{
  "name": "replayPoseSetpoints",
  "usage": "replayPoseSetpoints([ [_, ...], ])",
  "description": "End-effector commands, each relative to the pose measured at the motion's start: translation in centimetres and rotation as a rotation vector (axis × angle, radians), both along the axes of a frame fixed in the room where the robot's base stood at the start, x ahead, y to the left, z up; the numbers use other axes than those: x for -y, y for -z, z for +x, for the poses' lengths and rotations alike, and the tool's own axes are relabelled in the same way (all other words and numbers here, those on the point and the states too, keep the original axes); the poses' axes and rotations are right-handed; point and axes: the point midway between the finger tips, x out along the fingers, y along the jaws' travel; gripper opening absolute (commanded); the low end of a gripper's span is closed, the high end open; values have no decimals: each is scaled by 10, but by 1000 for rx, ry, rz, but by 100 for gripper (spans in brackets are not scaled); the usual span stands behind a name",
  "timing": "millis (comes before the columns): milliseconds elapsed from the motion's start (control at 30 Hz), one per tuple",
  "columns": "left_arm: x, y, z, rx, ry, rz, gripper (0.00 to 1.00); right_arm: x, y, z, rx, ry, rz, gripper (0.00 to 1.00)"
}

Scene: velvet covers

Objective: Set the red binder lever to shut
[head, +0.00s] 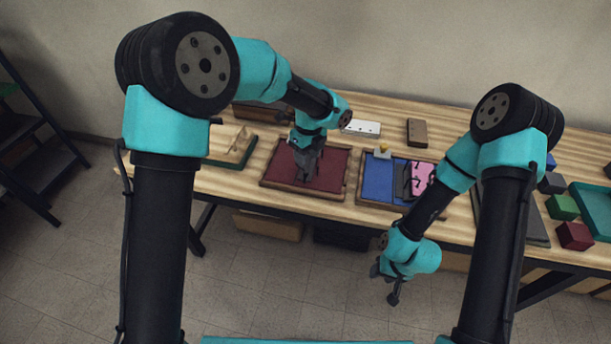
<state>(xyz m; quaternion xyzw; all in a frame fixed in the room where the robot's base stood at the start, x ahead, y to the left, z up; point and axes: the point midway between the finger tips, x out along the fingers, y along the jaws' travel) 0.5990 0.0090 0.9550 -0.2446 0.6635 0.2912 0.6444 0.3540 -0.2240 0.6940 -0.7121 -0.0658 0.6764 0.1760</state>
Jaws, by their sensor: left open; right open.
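A dark red velvet panel in a wooden frame (333,172) lies on the table, left of centre. My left gripper (305,173) is open, pointing down over this panel, and hides part of it. I cannot tell whether its tips touch the velvet. A blue velvet panel in a wooden frame (378,178) lies just to the right, with a pink piece with dark fittings (421,177) on its right part. No red binder lever can be made out clearly. My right gripper (384,284) is open and empty, low in front of the table's front edge.
A wooden-framed piece (240,150) lies at left. A white plate (361,128) and a brown block (417,132) lie at the back. Green (562,207) and dark red (575,236) cubes and a teal tray (593,207) are at right.

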Motion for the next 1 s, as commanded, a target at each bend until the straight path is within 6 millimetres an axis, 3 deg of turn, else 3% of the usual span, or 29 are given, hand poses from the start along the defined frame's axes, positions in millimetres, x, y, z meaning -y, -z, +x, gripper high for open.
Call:
replayPoseSetpoints([
  [300, -3, 55, -3, -3, 1, 1, 46, 0, 0, 0, 0, 0, 0, 45],
  [500, -4, 81, -4, -1, 1, 1, 46, 0, 0, 0, 0, 0, 0, 45],
  [933, -5, 90, -5, 0, 1, 0, 46, 0, 0, 0, 0, 0, 0, 45],
  [1000, -5, 90, -5, 0, 1, 0, 39, 0, 0, 0, 0, 0, 0, 45],
])
